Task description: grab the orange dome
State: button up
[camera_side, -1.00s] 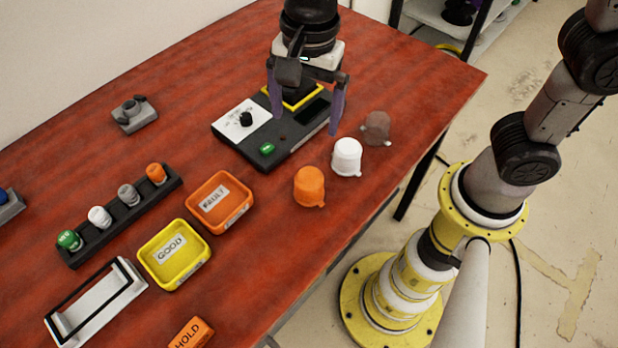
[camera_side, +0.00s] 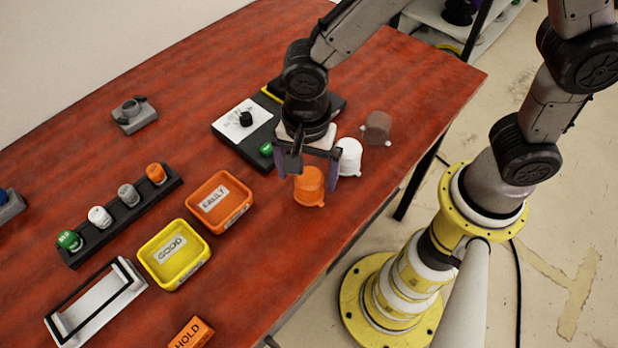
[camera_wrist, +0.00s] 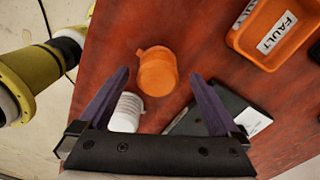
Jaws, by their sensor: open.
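The orange dome (camera_side: 309,187) stands on the red table near its front edge, with a small tab on its side. In the wrist view the orange dome (camera_wrist: 157,72) lies ahead of the fingertips, between their lines. My gripper (camera_side: 307,172) is open and empty, above and just behind the dome in the side view. In the wrist view its two purple fingers (camera_wrist: 161,80) are spread wide. I cannot tell the exact height of the fingertips over the dome.
A white dome (camera_side: 349,157) stands close to the right, partly behind a finger, with a brown dome (camera_side: 377,128) beyond. The orange FAULT bin (camera_side: 219,202) and yellow GOOD bin (camera_side: 174,254) are to the left. A dark test box (camera_side: 243,124) is behind.

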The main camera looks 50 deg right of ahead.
aim_at(308, 178)
jog(key=shift+s+f, duration=0.15)
jog(key=shift+f, duration=1.4)
jog(key=c, duration=1.4)
